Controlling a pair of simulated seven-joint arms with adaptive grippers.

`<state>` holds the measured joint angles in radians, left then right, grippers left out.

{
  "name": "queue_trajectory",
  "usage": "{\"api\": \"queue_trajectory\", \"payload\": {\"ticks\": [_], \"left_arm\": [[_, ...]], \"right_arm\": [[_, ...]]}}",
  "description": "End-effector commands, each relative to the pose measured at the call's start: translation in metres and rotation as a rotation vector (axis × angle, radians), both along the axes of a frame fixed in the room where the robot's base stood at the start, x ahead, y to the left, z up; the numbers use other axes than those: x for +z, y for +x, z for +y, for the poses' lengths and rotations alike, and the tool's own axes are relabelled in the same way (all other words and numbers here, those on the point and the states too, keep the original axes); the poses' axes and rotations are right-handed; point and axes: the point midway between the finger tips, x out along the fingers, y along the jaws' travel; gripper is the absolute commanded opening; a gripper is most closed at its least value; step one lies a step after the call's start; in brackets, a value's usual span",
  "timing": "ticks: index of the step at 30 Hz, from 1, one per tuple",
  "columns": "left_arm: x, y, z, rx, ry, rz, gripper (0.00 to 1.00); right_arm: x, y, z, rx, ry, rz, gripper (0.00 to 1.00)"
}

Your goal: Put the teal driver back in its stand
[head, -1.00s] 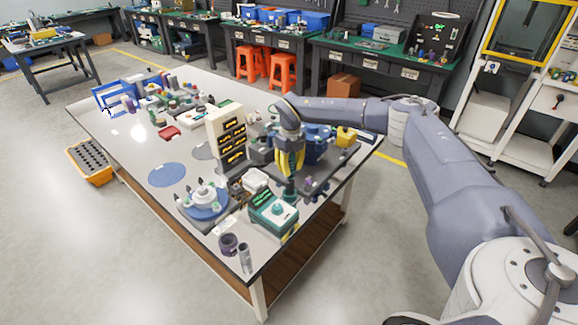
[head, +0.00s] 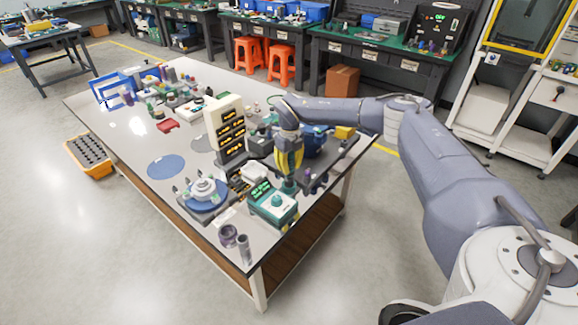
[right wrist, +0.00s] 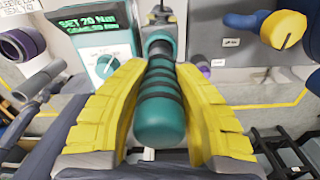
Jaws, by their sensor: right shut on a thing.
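My right gripper (head: 289,165) is over the near right part of the bench, pointing down. It is shut on the teal driver (head: 289,187). In the right wrist view, the driver's rounded teal handle with dark bands (right wrist: 158,115) lies between the two yellow fingers of the gripper (right wrist: 158,95). In the head view the driver hangs upright behind the teal tester (head: 274,203). I cannot tell for certain which piece is the driver's stand; the gripper and arm cover part of that area. My left gripper does not show.
The tester's lit display (right wrist: 88,28) is left of the driver in the wrist view. A beige bin rack (head: 226,112) stands left of the gripper. A blue machine (head: 315,141) is close behind. Purple pieces (head: 310,181) stand to the right. Bare tabletop lies around the blue disc (head: 166,167).

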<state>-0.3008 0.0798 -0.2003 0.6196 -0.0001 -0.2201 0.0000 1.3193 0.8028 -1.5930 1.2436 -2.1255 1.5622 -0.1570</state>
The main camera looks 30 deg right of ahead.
Motion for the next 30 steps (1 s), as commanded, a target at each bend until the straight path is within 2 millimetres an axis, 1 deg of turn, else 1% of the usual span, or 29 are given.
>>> {"api": "queue_trajectory", "payload": {"ticks": [5,18,30], "left_arm": [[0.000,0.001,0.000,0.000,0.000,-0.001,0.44],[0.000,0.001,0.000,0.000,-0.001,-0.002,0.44],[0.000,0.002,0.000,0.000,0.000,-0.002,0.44]], "right_arm": [[0.000,0.001,0.000,0.000,0.000,-0.002,0.00],[-0.010,0.001,0.000,-0.001,0.000,-0.001,0.00],[-0.011,0.002,0.000,0.000,0.000,-0.003,0.00]]}}
